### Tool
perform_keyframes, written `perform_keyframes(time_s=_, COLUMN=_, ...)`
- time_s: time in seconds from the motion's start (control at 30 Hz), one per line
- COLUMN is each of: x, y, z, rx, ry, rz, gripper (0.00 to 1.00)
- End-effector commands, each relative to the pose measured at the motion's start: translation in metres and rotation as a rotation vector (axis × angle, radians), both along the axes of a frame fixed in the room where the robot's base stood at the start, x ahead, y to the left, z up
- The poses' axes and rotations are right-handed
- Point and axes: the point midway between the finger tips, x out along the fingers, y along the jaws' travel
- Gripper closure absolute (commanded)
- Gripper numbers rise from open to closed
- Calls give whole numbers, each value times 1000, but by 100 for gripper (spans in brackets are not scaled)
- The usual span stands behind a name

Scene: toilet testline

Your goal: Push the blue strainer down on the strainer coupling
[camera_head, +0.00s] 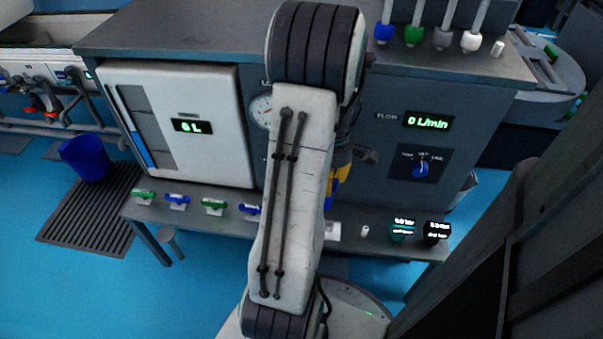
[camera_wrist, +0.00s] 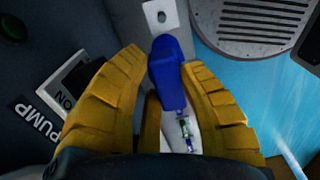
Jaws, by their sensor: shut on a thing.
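My gripper (camera_wrist: 166,62) has yellow ribbed fingers closed around a blue piece, which looks like the blue strainer (camera_wrist: 168,72). The strainer's rounded end sticks out past the fingertips. I cannot tell whether this plate is the strainer coupling.
A grey shelf (camera_head: 340,246) runs along the cabinet front, with green and blue-handled parts (camera_head: 213,205) on its left and two dark gauges (camera_head: 404,229) on its right. A pump switch (camera_wrist: 75,80) is close beside the left finger. A round grated drain (camera_wrist: 262,25) shows at upper right.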

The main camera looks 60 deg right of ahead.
Motion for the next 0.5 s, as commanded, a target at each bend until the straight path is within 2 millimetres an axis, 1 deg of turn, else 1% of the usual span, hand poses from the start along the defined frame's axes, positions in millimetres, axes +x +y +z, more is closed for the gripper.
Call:
perform_keyframes(time_s=0.03, x=-8, y=0, z=-7, rx=-1, ry=0, rz=0, gripper=100)
perform_keyframes(time_s=0.2, x=-20, y=1, z=-11, rx=-1, ry=0, rz=13, gripper=100)
perform_keyframes(time_s=0.5, x=-23, y=1, z=-19, rx=0, ry=0, rz=17, gripper=100)
